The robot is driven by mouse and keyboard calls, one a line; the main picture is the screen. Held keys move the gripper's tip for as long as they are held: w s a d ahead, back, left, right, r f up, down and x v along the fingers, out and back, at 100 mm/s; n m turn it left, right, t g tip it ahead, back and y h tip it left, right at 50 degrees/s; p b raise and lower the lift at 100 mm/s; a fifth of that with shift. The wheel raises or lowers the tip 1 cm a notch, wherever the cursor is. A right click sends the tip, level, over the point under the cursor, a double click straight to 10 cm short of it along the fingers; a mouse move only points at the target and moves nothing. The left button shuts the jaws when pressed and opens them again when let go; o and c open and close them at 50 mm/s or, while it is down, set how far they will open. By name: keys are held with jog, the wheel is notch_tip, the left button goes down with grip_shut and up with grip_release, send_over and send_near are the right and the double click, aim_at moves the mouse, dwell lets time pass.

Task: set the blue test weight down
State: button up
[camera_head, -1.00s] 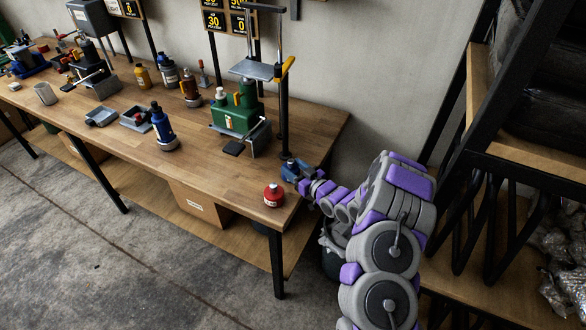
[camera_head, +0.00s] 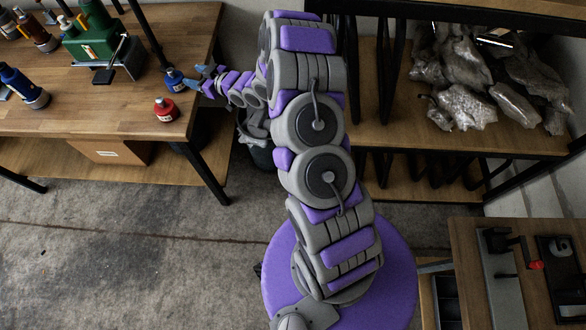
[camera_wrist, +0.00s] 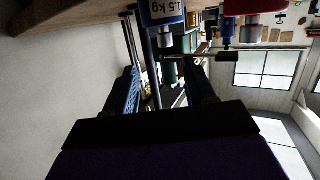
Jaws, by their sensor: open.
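The blue test weight (camera_head: 173,79) stands upright on the wooden workbench (camera_head: 120,112), near its right end. In the wrist view, which is upside down, the blue weight (camera_wrist: 161,12) shows its "1.5 kg" label and grey knob. My gripper (camera_head: 198,80) is just right of it in the head view. In the wrist view my gripper (camera_wrist: 163,78) has its two dark fingers spread apart, with nothing held between them. The weight lies beyond the fingers and looks free of them. The exact gap is hard to tell.
A red weight (camera_head: 165,109) stands close by, nearer the bench's front edge. A green machine (camera_head: 92,45) and a larger blue bottle-like item (camera_head: 24,88) are farther left. A shelf with wrapped bundles (camera_head: 465,75) is at the right. The bench between the weights and the machine is clear.

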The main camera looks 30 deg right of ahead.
jog(key=s+d+r+m+g+h, duration=0.2)
jog(key=s+r+g+h, duration=0.2)
jog(key=s+r, duration=0.5)
jog(key=s+d+r+m+g+h, duration=0.1)
jog(key=s+d+r+g+h, duration=0.3)
jog(key=s, duration=1)
jog(key=s+a+r+m+g, duration=0.1)
jog(key=s+r+g, duration=0.1)
jog(key=s, duration=0.8)
jog(key=s+a+r+m+g, duration=0.1)
jog(key=s+g, duration=0.2)
jog(key=s, duration=0.7)
jog(key=s+a+r+m+g, duration=0.1)
jog(key=s+a+r+g, duration=0.1)
jog(key=s, duration=0.9)
jog(key=shift+r+g+y, duration=0.3)
jog(key=shift+r, duration=0.05)
